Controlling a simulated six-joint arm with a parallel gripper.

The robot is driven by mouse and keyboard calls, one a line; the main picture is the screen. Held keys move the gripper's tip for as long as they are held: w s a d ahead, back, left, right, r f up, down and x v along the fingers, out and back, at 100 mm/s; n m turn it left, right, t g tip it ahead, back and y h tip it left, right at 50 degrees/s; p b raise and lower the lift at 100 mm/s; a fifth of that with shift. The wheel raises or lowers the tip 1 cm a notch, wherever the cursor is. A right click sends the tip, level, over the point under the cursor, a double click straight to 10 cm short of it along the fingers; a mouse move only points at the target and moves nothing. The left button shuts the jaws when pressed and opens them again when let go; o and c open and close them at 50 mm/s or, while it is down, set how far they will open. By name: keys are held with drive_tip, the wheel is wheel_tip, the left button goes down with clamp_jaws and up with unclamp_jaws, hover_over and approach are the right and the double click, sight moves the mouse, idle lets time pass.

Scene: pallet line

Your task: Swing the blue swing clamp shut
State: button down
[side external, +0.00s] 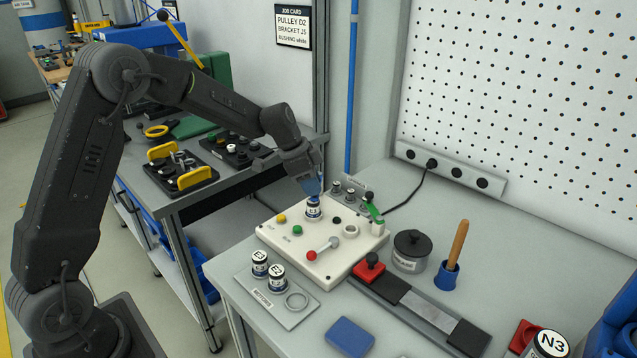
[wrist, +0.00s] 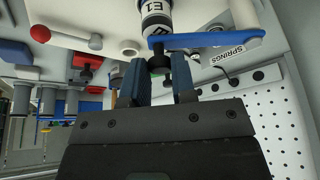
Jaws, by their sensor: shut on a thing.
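The blue swing clamp (wrist: 205,40) shows in the wrist view as a flat blue arm with a black knob (wrist: 161,63) at its end. My gripper (wrist: 160,66) has its two blue fingers on either side of that knob, shut on it. The clamp arm passes right beside a white-and-dark canister marked E1 (wrist: 157,21); I cannot tell whether they touch. In the side view my gripper (side external: 312,190) is low over the cream fixture block (side external: 275,243), at the canister standing there. The clamp is mostly hidden by my gripper in that view.
The block also carries a red-knobbed lever (side external: 323,249), a green clamp (side external: 373,209) and coloured buttons. Two canisters stand on a grey plate (side external: 290,319) in front. A black-lidded pot (side external: 410,250) and a blue cup (side external: 447,275) with a wooden handle stand to the right.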

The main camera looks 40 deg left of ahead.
drive_tip(key=shift+s+a+m, duration=0.15)
drive_tip(key=shift+a+m, duration=0.05)
drive_tip(key=shift+m, duration=0.1)
drive_tip(key=c, duration=0.9)
unclamp_jaws()
drive_tip(key=shift+c, duration=0.2)
drive_tip(key=v, duration=1.3)
drive_tip(key=shift+r, duration=0.4)
drive_tip(key=shift+a, duration=0.1)
